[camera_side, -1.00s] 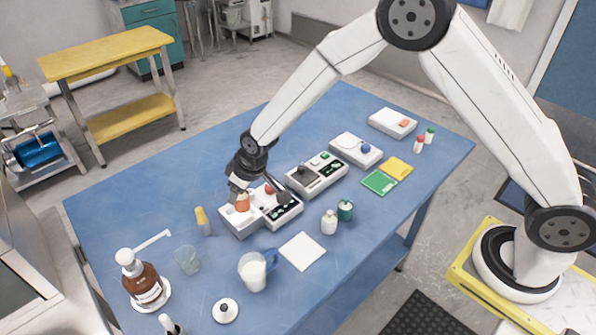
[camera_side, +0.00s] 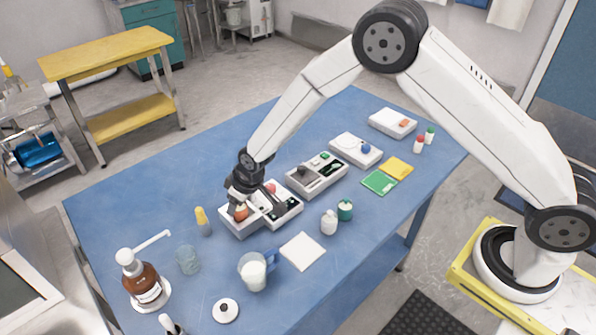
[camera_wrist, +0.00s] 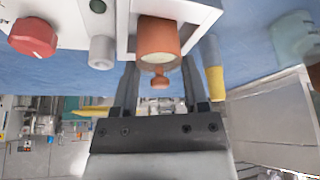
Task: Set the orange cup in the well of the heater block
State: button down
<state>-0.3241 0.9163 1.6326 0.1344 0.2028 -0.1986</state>
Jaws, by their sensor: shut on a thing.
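The orange cup (camera_side: 240,212) is at the left end of the white heater block (camera_side: 262,226) in the side view, low between my gripper's fingers. My gripper (camera_side: 238,209) points down over that end and is shut on the cup. In the wrist view the cup (camera_wrist: 158,38) shows a pale round face and a small orange-brown knob, with the dark fingers (camera_wrist: 158,70) on either side. The heater block (camera_wrist: 75,18) borders the cup there. The well's inside and the cup's contact with its floor are hidden.
A yellow-capped tube (camera_side: 203,220) stands close left of the block. A glass beaker (camera_side: 188,260), a jug of white liquid (camera_side: 254,270) and a white pad (camera_side: 303,251) are in front. Another white device (camera_side: 317,175) sits close behind right. The blue table's back left is clear.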

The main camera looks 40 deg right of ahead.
jog(key=shift+f, duration=0.1)
jog(key=shift+c, duration=0.5)
grip_release()
jog(key=shift+v, duration=1)
jog(key=v, duration=1)
jog(key=shift+s, duration=0.1)
jog(key=shift+d, duration=0.1)
